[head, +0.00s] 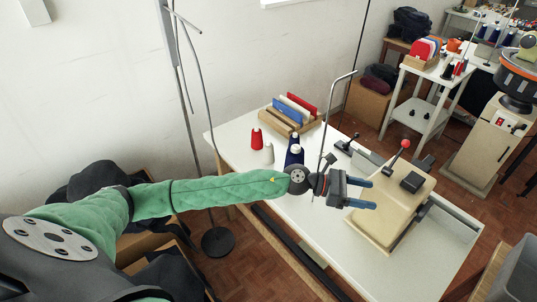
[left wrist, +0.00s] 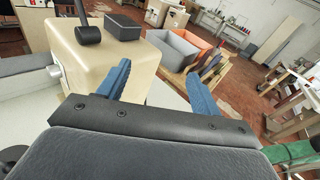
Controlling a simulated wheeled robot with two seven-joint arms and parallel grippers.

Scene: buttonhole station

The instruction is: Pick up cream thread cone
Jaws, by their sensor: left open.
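The cream thread cone (head: 269,153) stands upright on the white table (head: 233,145), beside a red cone (head: 257,139) and dark blue cones (head: 294,153). My left gripper (head: 369,194) is open and empty. It is to the right of the cones, in front of the beige machine (head: 398,205) as seen in the head view, and well apart from the cream cone. In the left wrist view its two blue fingers (left wrist: 168,75) are spread with nothing between them, and the cream cone does not show there. My right gripper is not in view.
A wooden rack (head: 290,121) with red, white and blue pieces stands behind the cones. A thin bent metal rod (head: 337,100) rises between the cones and the machine. A lever with a red knob (head: 405,144) sticks up from the machine. The table's front right is clear.

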